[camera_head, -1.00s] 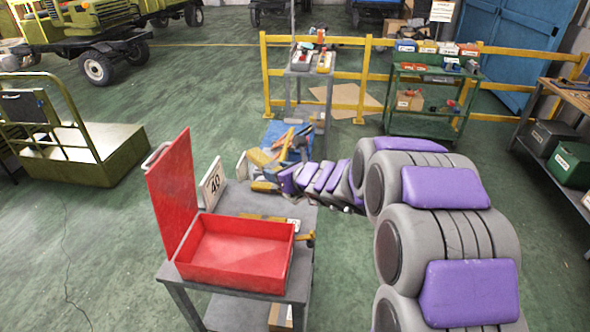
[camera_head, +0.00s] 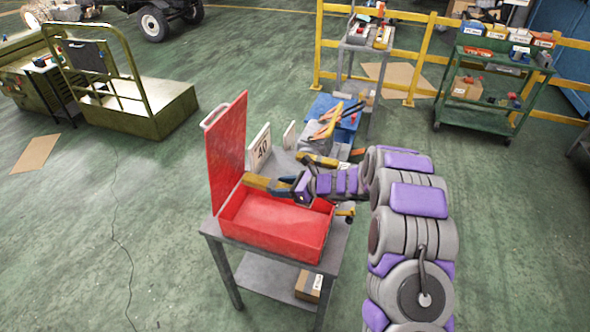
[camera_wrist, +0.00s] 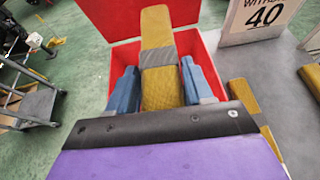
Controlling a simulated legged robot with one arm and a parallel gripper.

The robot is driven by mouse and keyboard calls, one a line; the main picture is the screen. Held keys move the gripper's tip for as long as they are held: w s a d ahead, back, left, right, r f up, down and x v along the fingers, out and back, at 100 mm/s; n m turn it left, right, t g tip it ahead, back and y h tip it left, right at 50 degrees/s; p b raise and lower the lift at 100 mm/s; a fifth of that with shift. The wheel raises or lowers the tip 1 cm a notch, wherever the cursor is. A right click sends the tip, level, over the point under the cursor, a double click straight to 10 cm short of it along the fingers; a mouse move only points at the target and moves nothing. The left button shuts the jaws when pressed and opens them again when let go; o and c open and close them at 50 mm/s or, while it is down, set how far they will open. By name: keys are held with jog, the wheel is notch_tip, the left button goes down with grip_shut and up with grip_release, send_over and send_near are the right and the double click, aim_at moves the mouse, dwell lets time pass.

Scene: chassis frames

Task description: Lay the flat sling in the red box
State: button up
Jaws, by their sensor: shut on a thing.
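The red box (camera_head: 275,241) stands open on the grey cart, its lid (camera_head: 228,150) upright at the left. My gripper (camera_head: 280,189) is shut on a folded yellow flat sling (camera_head: 258,182) and holds it above the back part of the box. In the wrist view, the blue fingers of my gripper (camera_wrist: 160,82) are on both sides of the sling (camera_wrist: 157,30), near a grey band around its middle. Red box walls (camera_wrist: 213,45) show below and beside it. The sling's clearance above the box floor is hard to tell.
A white sign reading 40 (camera_head: 260,147) stands behind the box, close to the gripper. Another yellow strap (camera_head: 318,160) and a blue bin (camera_head: 335,112) lie farther back. A yellow railing (camera_head: 420,60) stands behind.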

jog(key=shift+s+a+f, duration=0.15)
jog(key=shift+a+f, duration=0.15)
jog(key=shift+f, duration=0.3)
jog(key=shift+s+f+g, duration=0.15)
jog(key=shift+f+g, duration=0.15)
jog(key=shift+s+d+f+n+b, duration=0.1)
jog(key=shift+d+f+n+b, duration=0.25)
jog(key=shift+d+f, duration=0.25)
jog(key=shift+f, duration=0.35)
jog(key=f+b, duration=0.1)
jog(key=f, duration=0.1)
jog(key=f+b, duration=0.2)
jog(key=f, duration=0.1)
jog(key=a+f+b, duration=0.1)
jog(key=f+b, duration=0.1)
jog(key=shift+f, duration=0.15)
jog(key=o, duration=1.4)
jog(key=shift+d, duration=0.25)
